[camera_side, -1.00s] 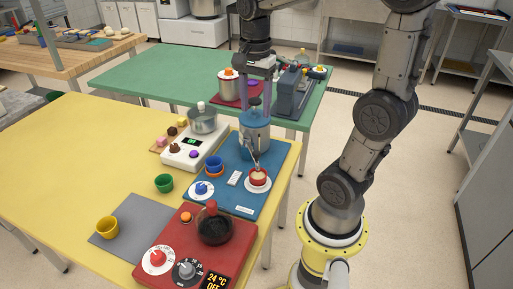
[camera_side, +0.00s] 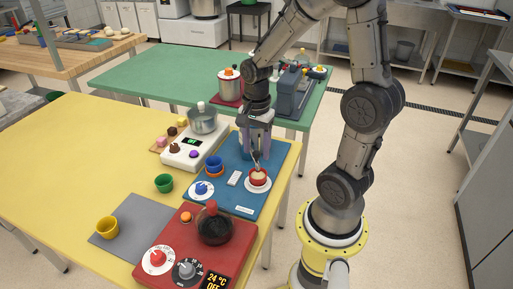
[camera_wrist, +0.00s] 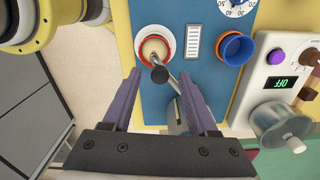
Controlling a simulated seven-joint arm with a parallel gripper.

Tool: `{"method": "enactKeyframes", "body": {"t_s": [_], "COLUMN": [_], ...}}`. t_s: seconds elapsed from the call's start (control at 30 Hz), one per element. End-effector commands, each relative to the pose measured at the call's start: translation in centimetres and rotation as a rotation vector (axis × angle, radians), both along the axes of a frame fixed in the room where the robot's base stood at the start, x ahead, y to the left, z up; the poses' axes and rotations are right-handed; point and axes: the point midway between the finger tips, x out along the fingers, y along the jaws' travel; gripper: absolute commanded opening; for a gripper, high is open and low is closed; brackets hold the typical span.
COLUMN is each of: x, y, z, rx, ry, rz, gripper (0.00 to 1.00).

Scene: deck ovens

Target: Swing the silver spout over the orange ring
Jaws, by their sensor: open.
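The silver spout (camera_wrist: 172,83) runs from a body mostly hidden behind my gripper on the blue board to over the red cup (camera_wrist: 154,48), ending near a black knob (camera_wrist: 159,75). In the side view the spout (camera_side: 257,159) also stands at the red cup (camera_side: 258,174), which sits on a white saucer. The orange ring (camera_side: 214,175) lies under the blue cup (camera_side: 214,163), left of the spout. In the wrist view the blue cup (camera_wrist: 237,48) is to the right. My gripper (camera_side: 257,151) is open and low over the spout, its fingers either side of the knob; contact cannot be told.
A white scale (camera_side: 192,154) with a metal pot (camera_side: 203,119) stands behind left. A red hotplate (camera_side: 185,262) with a dark pan (camera_side: 213,226) is in front. A blue dial (camera_side: 201,189) and a white slotted plate (camera_side: 235,179) are on the board between.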

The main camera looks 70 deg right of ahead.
Motion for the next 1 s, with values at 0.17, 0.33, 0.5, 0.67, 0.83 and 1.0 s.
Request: {"method": "enactKeyframes", "body": {"t_s": [0.17,0.33,0.5,0.67,0.83,1.0], "x": [-0.02,-0.02,-0.01,-0.01,-0.01,-0.01], "y": [0.01,0.01,0.01,0.00,0.00,0.00], "z": [-0.36,-0.34,-0.32,-0.31,-0.30,-0.29], "rx": [0.000,0.000,0.000,0.000,0.000,0.000], "ry": [0.000,0.000,0.000,0.000,0.000,0.000], "rz": [0.000,0.000,0.000,0.000,0.000,0.000], "gripper": [0.59,0.57,0.27,0.00,0.00,0.00]}}
